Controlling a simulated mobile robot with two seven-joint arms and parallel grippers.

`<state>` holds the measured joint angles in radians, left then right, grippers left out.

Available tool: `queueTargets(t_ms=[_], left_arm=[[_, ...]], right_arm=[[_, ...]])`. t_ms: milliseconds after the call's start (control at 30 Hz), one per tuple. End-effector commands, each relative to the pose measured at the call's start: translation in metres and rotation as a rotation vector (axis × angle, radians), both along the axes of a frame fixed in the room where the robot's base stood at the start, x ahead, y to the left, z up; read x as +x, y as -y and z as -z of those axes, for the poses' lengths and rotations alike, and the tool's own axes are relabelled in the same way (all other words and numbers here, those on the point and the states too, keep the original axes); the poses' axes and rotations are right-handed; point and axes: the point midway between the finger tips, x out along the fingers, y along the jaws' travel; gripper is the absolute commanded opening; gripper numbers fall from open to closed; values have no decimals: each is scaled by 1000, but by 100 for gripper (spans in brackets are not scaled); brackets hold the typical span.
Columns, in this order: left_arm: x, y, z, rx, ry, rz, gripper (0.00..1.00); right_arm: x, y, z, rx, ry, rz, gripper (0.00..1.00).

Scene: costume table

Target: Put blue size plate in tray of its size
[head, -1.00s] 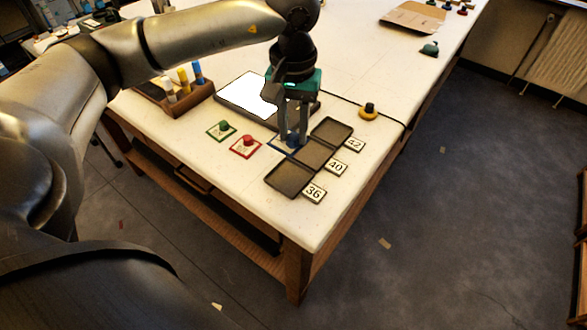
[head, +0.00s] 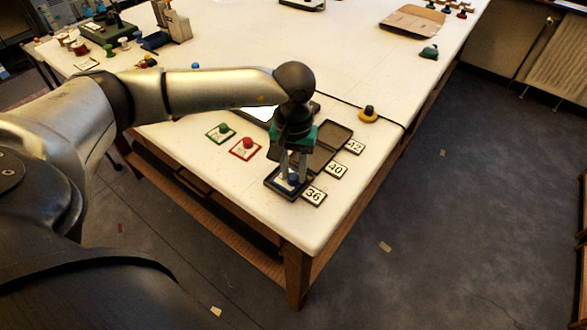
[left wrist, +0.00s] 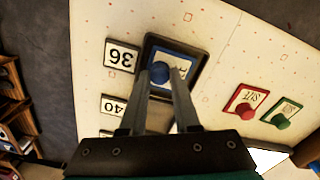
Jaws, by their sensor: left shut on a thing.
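My left gripper (head: 292,176) is shut on the knob of the blue plate (head: 290,184). The blue plate also shows in the left wrist view (left wrist: 186,56), framed by the dark rim of the tray (left wrist: 150,44) beside the 36 label (left wrist: 122,55). I cannot tell whether it rests on the tray floor or hangs just above. In the head view this 36 tray (head: 270,184) is nearest the table corner. The 40 tray (head: 322,158) and 42 tray (head: 334,131) lie behind it, partly covered by my gripper. My right gripper is not in view.
A red-knobbed plate (head: 245,149) and a green-knobbed plate (head: 220,133) lie left of the trays. The 36 label (head: 314,195) sits by the table's right edge. A yellow knobbed piece (head: 368,115) and a cable lie behind. The front table corner is clear.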

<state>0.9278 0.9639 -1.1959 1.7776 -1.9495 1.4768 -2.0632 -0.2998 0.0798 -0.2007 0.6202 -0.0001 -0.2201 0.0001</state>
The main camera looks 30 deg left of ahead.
Motion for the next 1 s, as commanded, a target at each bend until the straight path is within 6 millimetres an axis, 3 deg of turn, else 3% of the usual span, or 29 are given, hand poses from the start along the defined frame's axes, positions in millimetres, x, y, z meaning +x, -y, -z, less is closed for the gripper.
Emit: queueTargets(t_ms=[100, 133, 400, 867, 1000], left_arm=[[0, 0, 4, 0, 0, 0, 0], [0, 0, 4, 0, 0, 0, 32], [0, 0, 2, -1, 0, 0, 60], [1, 3, 1, -8, 2, 3, 60], [2, 4, -8, -10, 6, 4, 60]], right_arm=[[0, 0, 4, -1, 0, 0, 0], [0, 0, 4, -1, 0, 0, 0], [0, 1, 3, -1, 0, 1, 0], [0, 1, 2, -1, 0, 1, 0], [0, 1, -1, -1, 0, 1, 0]])
